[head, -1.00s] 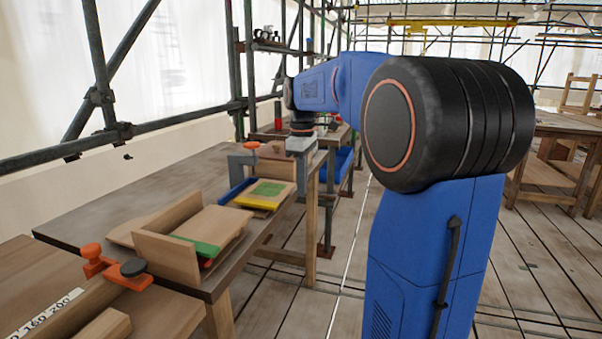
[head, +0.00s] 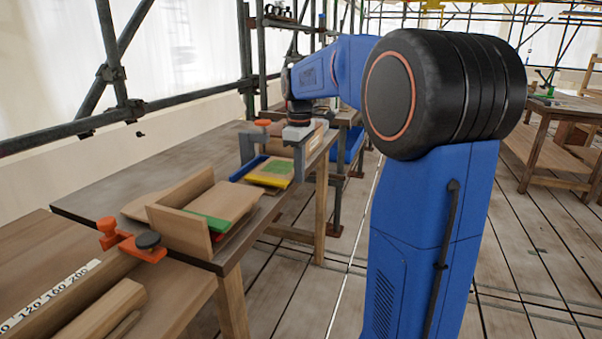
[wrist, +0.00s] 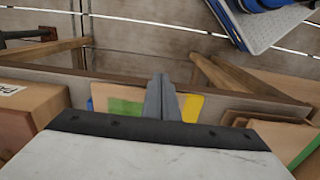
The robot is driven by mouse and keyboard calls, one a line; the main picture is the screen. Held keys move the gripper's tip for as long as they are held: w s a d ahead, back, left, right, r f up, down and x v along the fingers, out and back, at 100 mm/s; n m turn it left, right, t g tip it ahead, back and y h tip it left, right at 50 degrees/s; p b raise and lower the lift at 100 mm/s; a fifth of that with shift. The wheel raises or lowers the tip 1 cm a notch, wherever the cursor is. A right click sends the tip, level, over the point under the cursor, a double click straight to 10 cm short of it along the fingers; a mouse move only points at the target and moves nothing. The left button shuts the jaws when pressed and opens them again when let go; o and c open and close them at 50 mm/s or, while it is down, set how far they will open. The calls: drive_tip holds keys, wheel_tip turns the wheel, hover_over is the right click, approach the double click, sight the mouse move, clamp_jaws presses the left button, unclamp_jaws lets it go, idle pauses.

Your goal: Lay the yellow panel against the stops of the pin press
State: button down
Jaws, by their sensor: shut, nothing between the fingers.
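The yellow panel (head: 270,181) lies on the bench, with a green patch (head: 279,167) on its top. A blue edge piece (head: 249,168) runs along its left side. In the wrist view its yellow end (wrist: 192,106) and green part (wrist: 122,107) show on either side of my fingers. I cannot tell for sure which part is the pin press.
A grey clamp-like frame with an orange knob (head: 262,123) stands just behind the panel. Nearer are wooden boards with a green strip (head: 210,221) and an orange clamp (head: 125,243). The bench's left half (head: 110,190) is clear.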

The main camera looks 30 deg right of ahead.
sight(285, 172)
drive_tip(key=shift+w+a, duration=0.1)
drive_tip(key=shift+w+a, duration=0.7)
drive_tip(key=shift+w, duration=0.25)
drive_tip(key=shift+w+a, duration=0.7)
drive_tip(key=shift+w, duration=0.2)
